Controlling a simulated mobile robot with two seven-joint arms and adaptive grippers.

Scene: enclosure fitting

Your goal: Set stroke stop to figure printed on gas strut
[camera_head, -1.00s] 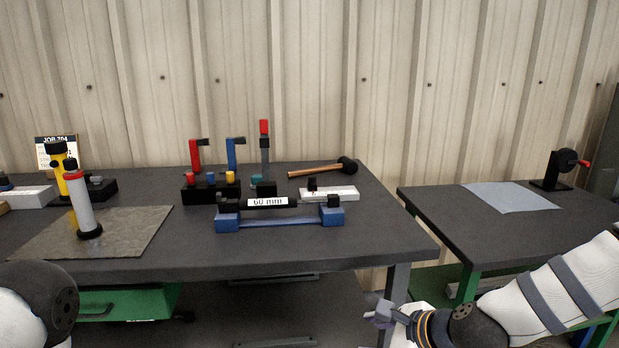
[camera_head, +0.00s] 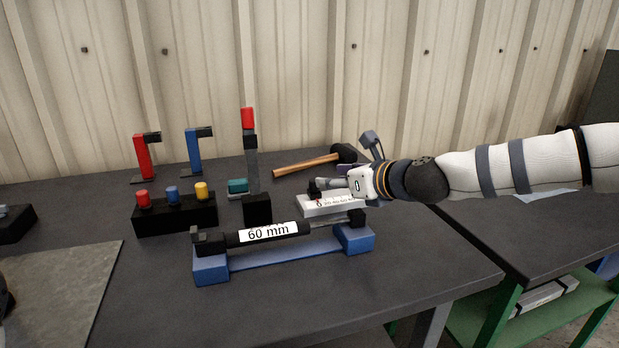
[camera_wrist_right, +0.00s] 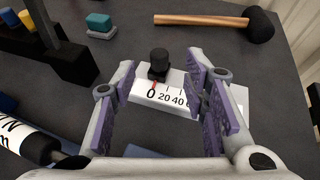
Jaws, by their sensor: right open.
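The gas strut (camera_head: 300,230) is black with a white label reading "60 mm" and lies across a blue cradle (camera_head: 285,255) on the bench. Behind its right end is the stroke stop, a white block with a printed scale (camera_head: 345,207). Its black knob (camera_head: 314,188) also shows in the right wrist view (camera_wrist_right: 158,62). There the knob stands at the 0 end, by a red mark, with 20 and 40 to its right. My right gripper (camera_head: 347,163) is open, its purple-padded fingers to either side of the knob and short of it, not closed on it. My left gripper is out of view.
A wood-handled mallet (camera_head: 308,163) lies behind the scale block. A black block with red, blue and yellow pegs (camera_head: 175,215) stands at left, with red and blue clamp-like pieces (camera_head: 143,155) behind. A grey mat (camera_head: 60,290) lies at front left. Bench is clear right of the cradle.

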